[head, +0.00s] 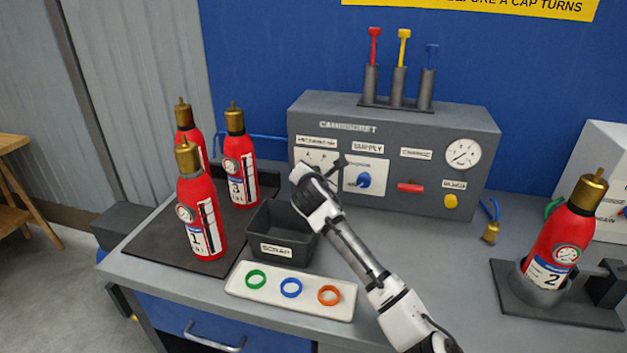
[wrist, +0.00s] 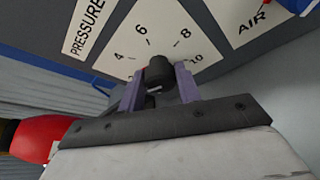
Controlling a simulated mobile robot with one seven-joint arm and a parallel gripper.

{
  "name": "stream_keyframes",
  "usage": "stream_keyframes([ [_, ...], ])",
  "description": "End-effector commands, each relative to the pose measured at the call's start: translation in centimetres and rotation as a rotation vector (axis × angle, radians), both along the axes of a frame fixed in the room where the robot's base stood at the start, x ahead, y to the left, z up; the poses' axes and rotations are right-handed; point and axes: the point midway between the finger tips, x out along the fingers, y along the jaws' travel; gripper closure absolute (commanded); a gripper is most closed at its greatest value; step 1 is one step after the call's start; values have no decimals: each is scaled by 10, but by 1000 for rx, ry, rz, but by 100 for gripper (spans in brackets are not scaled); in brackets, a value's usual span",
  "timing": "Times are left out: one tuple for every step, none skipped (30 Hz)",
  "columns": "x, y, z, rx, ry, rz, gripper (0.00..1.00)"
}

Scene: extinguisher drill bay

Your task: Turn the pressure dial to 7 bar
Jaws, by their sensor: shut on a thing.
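The pressure dial's black knob (wrist: 158,68) sits on a white scale plate with 4, 6, 8 and 10 readable, in the wrist view. My gripper (wrist: 160,78) is shut on the knob, one purple-grey finger on each side. The knob's pointer is not clearly visible, so its setting cannot be told. In the head view my gripper (head: 332,168) reaches the left part of the grey control box (head: 400,117). There it hides the knob and part of the white dial plate (head: 318,157).
Right of the dial are a blue supply knob (head: 364,180), a red lever (head: 410,187), a yellow knob (head: 451,201) and a gauge (head: 463,153). Red extinguishers (head: 200,215) stand at left, another (head: 562,245) at right.

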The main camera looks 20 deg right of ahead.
Motion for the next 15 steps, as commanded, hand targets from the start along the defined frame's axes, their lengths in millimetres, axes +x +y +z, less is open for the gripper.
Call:
stream_keyframes([
  [0,0,-2,14,-9,0,89],
  [0,0,-1,19,-13,0,89],
  [0,0,0,22,-15,0,89],
  [0,0,0,22,-15,0,89],
  [0,0,1,22,-15,0,89],
  [0,0,1,22,-15,0,89],
  [0,0,1,21,-14,0,89],
  [0,0,1,21,-14,0,89],
  [0,0,1,21,-14,0,89],
  [0,0,1,21,-14,0,65],
  [0,0,1,21,-14,0,61],
  [0,0,0,20,-13,0,56],
  [0,0,0,20,-13,0,52],
  [0,0,0,20,-13,0,48],
  [0,0,0,20,-13,0,45],
])
